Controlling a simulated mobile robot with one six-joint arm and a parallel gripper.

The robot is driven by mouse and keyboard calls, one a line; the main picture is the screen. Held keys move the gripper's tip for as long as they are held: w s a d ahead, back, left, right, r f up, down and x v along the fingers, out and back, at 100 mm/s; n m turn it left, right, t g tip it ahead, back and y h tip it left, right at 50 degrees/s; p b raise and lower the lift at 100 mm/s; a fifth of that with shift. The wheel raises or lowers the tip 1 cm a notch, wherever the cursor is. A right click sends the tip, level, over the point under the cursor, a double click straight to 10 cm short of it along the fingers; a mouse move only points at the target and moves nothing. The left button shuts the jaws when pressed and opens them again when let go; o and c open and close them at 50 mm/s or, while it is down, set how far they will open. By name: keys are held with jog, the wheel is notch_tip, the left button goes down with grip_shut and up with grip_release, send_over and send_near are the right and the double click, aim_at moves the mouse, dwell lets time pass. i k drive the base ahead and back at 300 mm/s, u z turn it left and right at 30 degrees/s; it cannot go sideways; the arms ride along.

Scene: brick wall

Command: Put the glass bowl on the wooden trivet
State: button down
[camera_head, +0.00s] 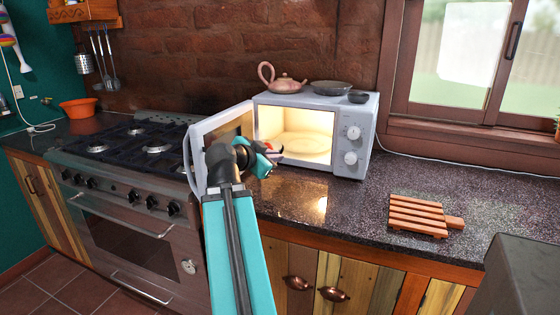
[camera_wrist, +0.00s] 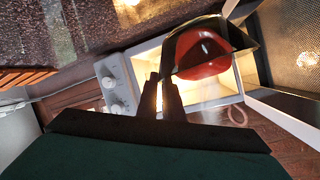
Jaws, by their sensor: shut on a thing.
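My gripper (camera_head: 268,157) is in front of the open microwave, near its door. In the wrist view my gripper (camera_wrist: 166,85) has its fingers close together at the near rim of the glass bowl (camera_wrist: 204,68). The bowl looks tilted in that picture, with a dark clear rim and red inside; I cannot tell whether the red is the glass or contents. In the head view my gripper mostly hides the bowl. The wooden trivet (camera_head: 415,217), slatted with a short handle, lies bare on the counter at the right.
The microwave (camera_head: 367,120) has its door (camera_head: 212,128) swung open to the left; its lit inside shows a turntable. A teapot (camera_head: 285,85), a dark pan and a small bowl stand on top. The stove (camera_head: 130,150) is at the left. Counter between microwave and trivet is clear.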

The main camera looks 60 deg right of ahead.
aim_at(415, 210)
jog(key=k, duration=1)
